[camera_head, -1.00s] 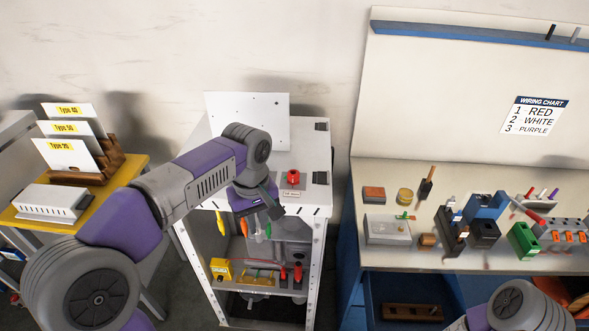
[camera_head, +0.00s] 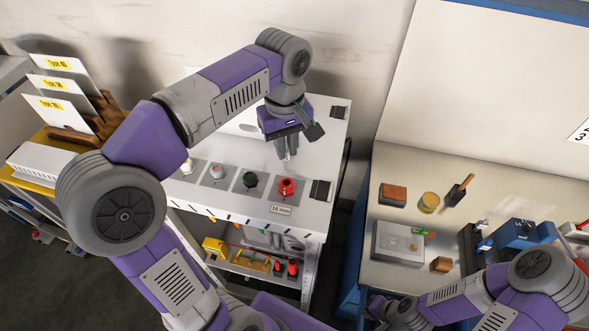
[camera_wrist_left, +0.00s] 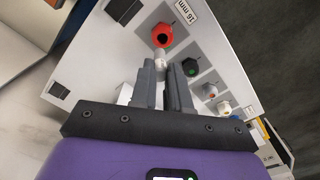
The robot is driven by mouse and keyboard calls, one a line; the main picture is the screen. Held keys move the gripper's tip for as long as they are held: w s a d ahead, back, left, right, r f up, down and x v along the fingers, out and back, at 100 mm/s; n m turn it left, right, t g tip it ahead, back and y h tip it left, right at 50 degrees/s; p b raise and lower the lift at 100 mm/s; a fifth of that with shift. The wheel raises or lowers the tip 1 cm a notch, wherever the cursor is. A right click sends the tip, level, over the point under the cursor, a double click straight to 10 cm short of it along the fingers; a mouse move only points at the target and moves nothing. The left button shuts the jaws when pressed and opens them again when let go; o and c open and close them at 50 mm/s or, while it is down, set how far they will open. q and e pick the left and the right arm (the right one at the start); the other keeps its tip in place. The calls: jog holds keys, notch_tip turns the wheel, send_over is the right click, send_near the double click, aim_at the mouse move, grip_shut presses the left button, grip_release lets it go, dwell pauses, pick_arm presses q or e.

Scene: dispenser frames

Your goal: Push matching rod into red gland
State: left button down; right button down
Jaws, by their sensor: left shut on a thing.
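The red gland (camera_head: 287,185) stands on a grey plate at the right end of a row on the white panel, behind a "16 mm" label (camera_head: 281,210). It also shows in the left wrist view (camera_wrist_left: 162,36). My left gripper (camera_head: 288,152) points down at the panel, behind the red gland in the head view. It is shut on a pale rod (camera_wrist_left: 161,61), whose end shows beyond the fingertips, close to the red gland in the wrist view. The rod is apart from the gland in the head view. My right gripper (camera_head: 385,308) is low in the head view, partly hidden.
Green (camera_head: 250,180), grey (camera_head: 216,170) and white (camera_head: 187,166) glands stand left of the red one. A shelf below holds a yellow box (camera_head: 214,248) and red items. A workbench (camera_head: 385,170) with tools and blocks stands to the right. Dark hinges (camera_head: 320,190) edge the panel.

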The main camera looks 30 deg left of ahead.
aim_at(285, 163)
pick_arm(q)
jog(key=f, duration=0.5)
jog(key=shift+s+f, duration=0.1)
jog(key=shift+s, duration=0.15)
jog(key=f, duration=0.1)
jog(key=s+f+b, duration=0.1)
jog(key=f, duration=0.1)
jog(key=shift+d+f, duration=0.1)
jog(key=shift+w+f, duration=0.1)
jog(key=shift+f, duration=0.05)
jog(key=shift+w+f, duration=0.15)
jog(key=shift+w, duration=0.35)
jog(key=c, duration=1.6)
grip_release()
jog(key=shift+w, duration=0.1)
jog(key=o, duration=0.5)
jog(key=shift+s+r, duration=0.2)
jog(key=shift+s, duration=0.1)
jog(key=shift+w, duration=0.2)
notch_tip(285, 163, up, 12)
jog(key=shift+r+p, duration=0.1)
jog(key=shift+p, duration=0.75)
jog(key=shift+s, duration=0.1)
pick_arm(e)
jog(key=shift+s+r, duration=0.2)
jog(key=shift+r, duration=0.1)
